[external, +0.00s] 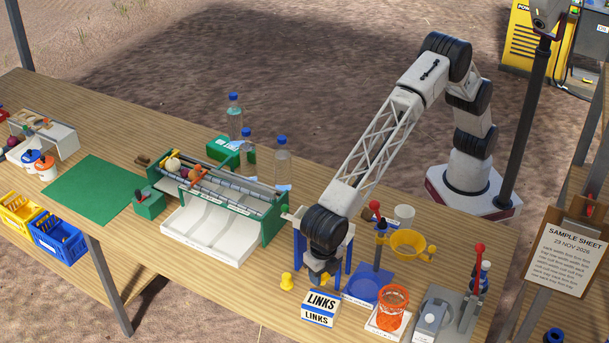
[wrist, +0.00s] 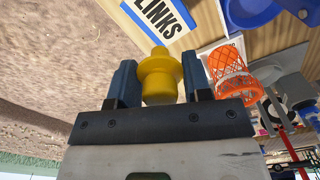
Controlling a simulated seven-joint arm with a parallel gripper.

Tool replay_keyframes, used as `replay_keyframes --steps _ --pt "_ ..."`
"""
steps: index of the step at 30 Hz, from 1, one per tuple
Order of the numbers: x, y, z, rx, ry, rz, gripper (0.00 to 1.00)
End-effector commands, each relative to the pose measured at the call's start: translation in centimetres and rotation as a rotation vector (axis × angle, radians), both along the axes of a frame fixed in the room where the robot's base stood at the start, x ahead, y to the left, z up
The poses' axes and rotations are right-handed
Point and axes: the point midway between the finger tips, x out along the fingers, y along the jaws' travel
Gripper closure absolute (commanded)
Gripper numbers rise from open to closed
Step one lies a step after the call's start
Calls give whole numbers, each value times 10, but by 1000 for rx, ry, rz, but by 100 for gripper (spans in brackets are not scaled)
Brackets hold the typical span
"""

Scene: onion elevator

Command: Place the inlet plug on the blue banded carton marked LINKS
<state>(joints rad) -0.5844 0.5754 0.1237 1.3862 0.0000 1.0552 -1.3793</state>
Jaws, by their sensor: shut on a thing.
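My gripper (wrist: 160,85) is shut on a yellow stepped plug, the inlet plug (wrist: 160,75), which sits between its two dark fingers in the wrist view. In the external view my gripper (external: 321,278) points down just behind the carton, and the held plug is mostly hidden there. The white carton (external: 320,308) with blue bands and LINKS lettering stands near the front table edge. It also shows, cut off by the frame, at the top of the wrist view (wrist: 160,14). The plug appears apart from the carton, though the exact gap is hard to tell.
Another small yellow piece (external: 287,281) stands left of my gripper. An orange mesh basket (external: 393,306) on a white base is right of the carton. A blue tray (external: 370,288), a yellow bowl (external: 408,243) and a green-ended sorter (external: 222,202) are nearby.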

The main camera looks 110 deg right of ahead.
Motion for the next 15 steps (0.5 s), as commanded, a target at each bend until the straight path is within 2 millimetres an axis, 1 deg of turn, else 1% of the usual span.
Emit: replay_keyframes --steps 3,7,10,15 --pt "0 0 -18 -1 3 0 81" --pt "-1 0 -36 -2 2 0 81" --pt "0 0 -43 0 1 0 81" --pt "0 0 -46 0 0 0 81"
